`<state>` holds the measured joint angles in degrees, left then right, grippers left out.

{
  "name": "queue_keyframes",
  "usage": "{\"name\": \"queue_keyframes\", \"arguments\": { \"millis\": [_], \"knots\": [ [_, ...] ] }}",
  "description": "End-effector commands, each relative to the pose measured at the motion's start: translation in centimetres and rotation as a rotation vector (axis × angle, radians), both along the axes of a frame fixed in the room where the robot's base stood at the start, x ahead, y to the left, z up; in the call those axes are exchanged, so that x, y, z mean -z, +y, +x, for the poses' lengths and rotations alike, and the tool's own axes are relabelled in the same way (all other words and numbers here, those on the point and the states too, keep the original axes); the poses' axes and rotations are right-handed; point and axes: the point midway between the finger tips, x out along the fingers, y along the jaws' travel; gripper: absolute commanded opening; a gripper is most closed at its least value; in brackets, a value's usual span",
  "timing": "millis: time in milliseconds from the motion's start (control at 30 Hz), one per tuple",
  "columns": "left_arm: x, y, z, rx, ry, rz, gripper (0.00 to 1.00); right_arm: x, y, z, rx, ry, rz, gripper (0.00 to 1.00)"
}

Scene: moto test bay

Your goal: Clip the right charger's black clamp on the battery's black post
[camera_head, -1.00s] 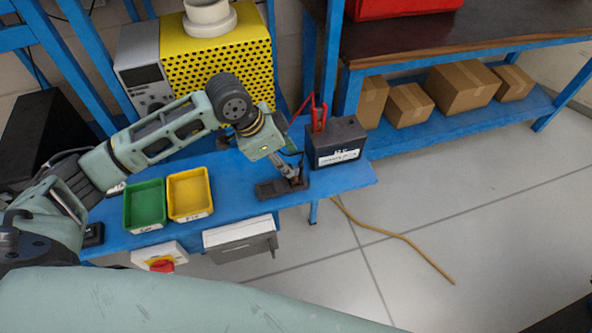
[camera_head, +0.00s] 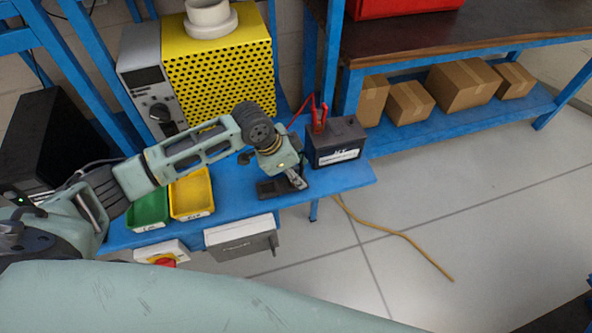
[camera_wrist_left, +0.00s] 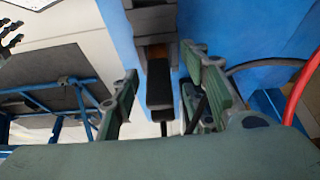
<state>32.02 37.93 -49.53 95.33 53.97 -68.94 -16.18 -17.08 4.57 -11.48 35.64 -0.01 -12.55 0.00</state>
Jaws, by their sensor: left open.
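My left gripper (camera_head: 296,180) is low over a small black holder (camera_head: 268,190) on the blue bench, just in front of the battery. In the left wrist view its two green-padded fingers (camera_wrist_left: 165,92) are apart, with a black clamp (camera_wrist_left: 158,85) between them. I see a gap on the clamp's left side; contact on the right is unclear. In the head view the arm largely hides this clamp. The black battery (camera_head: 337,150) stands upright at the bench's right end. A red clamp (camera_head: 319,118) sits on its top. The black post is not clearly distinguishable. My right gripper is not in view.
A yellow perforated charger (camera_head: 222,65) with a grey front stands behind the arm. Green (camera_head: 148,207) and yellow (camera_head: 191,195) bins lie left of the holder. A red cable (camera_wrist_left: 301,88) passes at the right in the left wrist view. A brown-topped table stands behind the battery.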

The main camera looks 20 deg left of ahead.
Motion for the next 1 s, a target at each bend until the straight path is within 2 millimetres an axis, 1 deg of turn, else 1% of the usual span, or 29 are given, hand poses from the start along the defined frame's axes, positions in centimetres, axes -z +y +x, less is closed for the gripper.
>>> {"name": "queue_keyframes", "arguments": {
  "millis": [367, 800, 833, 1000],
  "knots": [
    [0.2, -0.07, 0.05, 0.001, 0.0, 0.0, 0.4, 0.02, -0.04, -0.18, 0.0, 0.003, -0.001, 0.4],
    [0.17, -0.06, 0.07, 0.0, -0.001, 0.0, 0.01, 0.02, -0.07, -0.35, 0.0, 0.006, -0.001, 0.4],
    [0.17, -0.06, 0.07, 0.0, -0.001, 0.0, 0.0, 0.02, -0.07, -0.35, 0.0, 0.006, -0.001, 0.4],
    [0.14, -0.07, 0.1, 0.0, -0.001, 0.0, 0.0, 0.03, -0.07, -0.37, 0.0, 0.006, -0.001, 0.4]
  ]
}}
